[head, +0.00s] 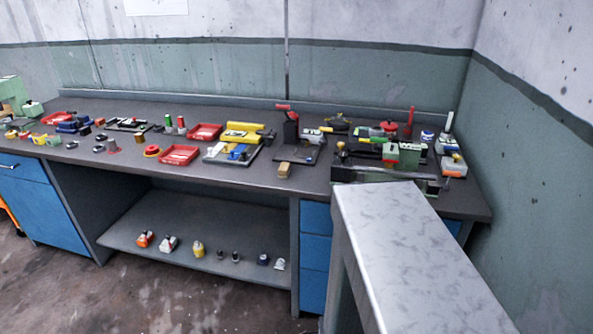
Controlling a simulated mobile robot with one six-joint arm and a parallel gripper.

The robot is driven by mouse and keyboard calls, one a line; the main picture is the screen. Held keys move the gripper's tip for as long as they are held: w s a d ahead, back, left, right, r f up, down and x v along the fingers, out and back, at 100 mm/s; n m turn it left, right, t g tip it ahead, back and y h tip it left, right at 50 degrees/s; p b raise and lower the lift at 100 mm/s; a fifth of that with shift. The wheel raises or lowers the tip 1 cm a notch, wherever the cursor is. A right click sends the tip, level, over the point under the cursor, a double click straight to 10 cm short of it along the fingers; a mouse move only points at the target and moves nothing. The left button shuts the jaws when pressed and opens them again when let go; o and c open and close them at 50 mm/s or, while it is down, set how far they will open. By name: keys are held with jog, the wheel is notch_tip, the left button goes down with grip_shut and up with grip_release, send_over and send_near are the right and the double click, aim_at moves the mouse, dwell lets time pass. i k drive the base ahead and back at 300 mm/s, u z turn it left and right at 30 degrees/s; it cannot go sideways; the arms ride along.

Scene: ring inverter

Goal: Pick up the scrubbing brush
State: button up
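A small tan block-shaped thing (284,169) lies near the front edge of the dark workbench, right of its middle. It looks like the scrubbing brush, but it is too small in the picture to be sure. Nothing touches it from above. My gripper does not show in the head view, so its opening and place cannot be seen.
The dark workbench (232,180) carries red trays (180,154), a yellow-topped tool (242,132) and a green vise-like machine (403,154). A marbled grey slab (405,250) stands in front at right. Small items, including a yellow one (198,249), stand on the lower shelf.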

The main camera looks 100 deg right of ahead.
aim_at(284, 172)
jog(key=u, duration=0.4)
jog(key=k, duration=0.35)
jog(key=z, duration=2.15)
jog(key=i, duration=1.1)
jog(key=z, duration=0.05)
